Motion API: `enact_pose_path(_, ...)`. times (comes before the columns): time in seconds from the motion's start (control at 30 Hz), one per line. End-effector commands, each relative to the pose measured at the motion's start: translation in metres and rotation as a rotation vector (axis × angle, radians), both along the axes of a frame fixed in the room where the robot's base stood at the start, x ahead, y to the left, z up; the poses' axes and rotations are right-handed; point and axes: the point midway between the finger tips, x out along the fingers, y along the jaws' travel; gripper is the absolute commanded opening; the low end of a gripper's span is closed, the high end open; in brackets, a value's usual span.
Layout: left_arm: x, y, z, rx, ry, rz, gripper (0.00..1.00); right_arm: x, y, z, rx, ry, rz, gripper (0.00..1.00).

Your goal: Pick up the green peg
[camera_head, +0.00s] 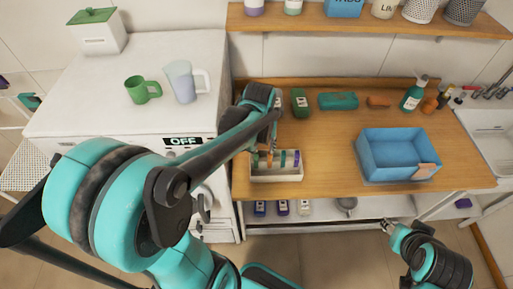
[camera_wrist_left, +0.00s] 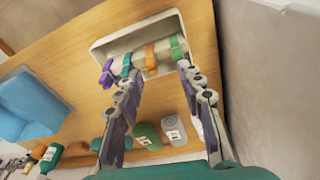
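In the left wrist view, the green peg (camera_wrist_left: 177,46) sits at the right end of a row of pegs on a pale bar in the white tray. An orange peg (camera_wrist_left: 150,57), a teal peg (camera_wrist_left: 127,65) and a purple peg (camera_wrist_left: 106,73) stand beside it. My left gripper (camera_wrist_left: 157,75) is open and empty, its fingers pointing at the tray; its right fingertip is nearest the green peg. In the head view, my left gripper (camera_head: 270,140) is above the tray (camera_head: 277,178) and partly hides the pegs. My right gripper (camera_head: 387,227) is low at the right, too small to read.
A blue bin (camera_head: 385,177) stands on the wooden counter to the right. Bottles, a green box (camera_head: 338,101) and other items line the back. A washing machine top (camera_head: 130,105) holds a green mug (camera_head: 141,90) and a white pitcher (camera_head: 184,83). The counter between tray and bin is clear.

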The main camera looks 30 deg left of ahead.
Motion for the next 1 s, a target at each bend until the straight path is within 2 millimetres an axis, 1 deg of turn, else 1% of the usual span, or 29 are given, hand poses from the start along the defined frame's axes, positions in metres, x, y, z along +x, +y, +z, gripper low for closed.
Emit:
enact_pose_path(0.03, 0.009, 0.009, 0.006, -0.009, 0.036, 0.033, 0.38, 0.0, 0.0, 0.018, 0.0, 0.0, 0.0, 0.4)
enact_pose_path(0.1, 0.016, 0.017, 0.001, -0.02, 0.078, 0.073, 0.38, 0.0, 0.0, 0.027, 0.0, 0.0, 0.0, 0.4)
enact_pose_path(0.2, 0.021, 0.026, -0.006, -0.032, 0.126, 0.115, 0.38, 0.0, 0.0, 0.036, 0.0, 0.0, 0.0, 0.4)
enact_pose_path(0.3, 0.024, 0.031, -0.012, -0.038, 0.152, 0.138, 0.38, 0.0, 0.0, 0.04, 0.0, 0.0, 0.0, 0.4)
enact_pose_path(0.37, 0.025, 0.033, -0.017, -0.04, 0.16, 0.146, 0.38, 0.0, 0.0, 0.041, 0.0, 0.0, 0.0, 0.4)
enact_pose_path(0.67, 0.022, 0.034, -0.054, -0.04, 0.164, 0.148, 0.38, 0.0, 0.0, 0.033, 0.0, 0.0, 0.0, 0.4)
enact_pose_path(0.83, 0.017, 0.034, -0.081, -0.041, 0.163, 0.147, 0.38, 0.0, 0.0, 0.029, 0.0, 0.0, 0.0, 0.4)
enact_pose_path(0.9, 0.017, 0.034, -0.088, -0.041, 0.163, 0.147, 0.38, 0.0, 0.0, 0.027, 0.0, 0.0, 0.0, 0.4)
enact_pose_path(1.0, 0.017, 0.034, -0.094, -0.041, 0.163, 0.147, 0.38, 0.0, 0.0, 0.027, 0.0, 0.0, 0.0, 0.4)
